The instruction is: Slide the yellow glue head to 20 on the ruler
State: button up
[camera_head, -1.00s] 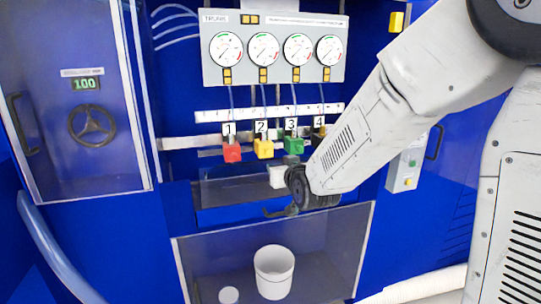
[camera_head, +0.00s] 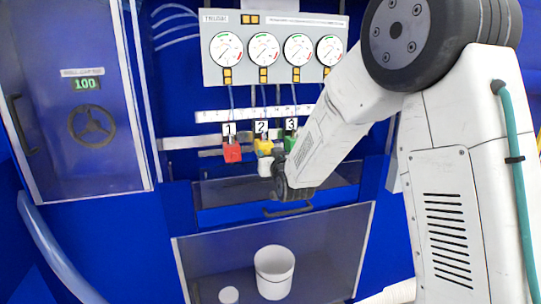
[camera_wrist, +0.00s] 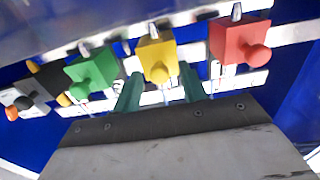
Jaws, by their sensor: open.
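The yellow glue head (camera_head: 264,146), labelled 2, hangs on the rail below the ruler (camera_head: 220,116). In the wrist view the yellow head (camera_wrist: 156,60) has a round knob facing me. My gripper (camera_wrist: 160,85) is open, with its two green fingers on either side below the yellow head's knob. Whether the fingers touch it I cannot tell. In the head view my wrist covers the lower part of the yellow head, and the ruler's numbers are too small to read.
The red head (camera_head: 231,150) is left of the yellow one, and the green head (camera_head: 290,140) is close on its right, partly behind my arm. A black head (camera_wrist: 45,85) shows in the wrist view. A white bucket (camera_head: 273,272) stands below.

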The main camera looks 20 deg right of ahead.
grip_shut()
jog(key=shift+d, duration=0.85)
grip_release()
jog(key=shift+a, duration=0.1)
jog(key=s, duration=0.8)
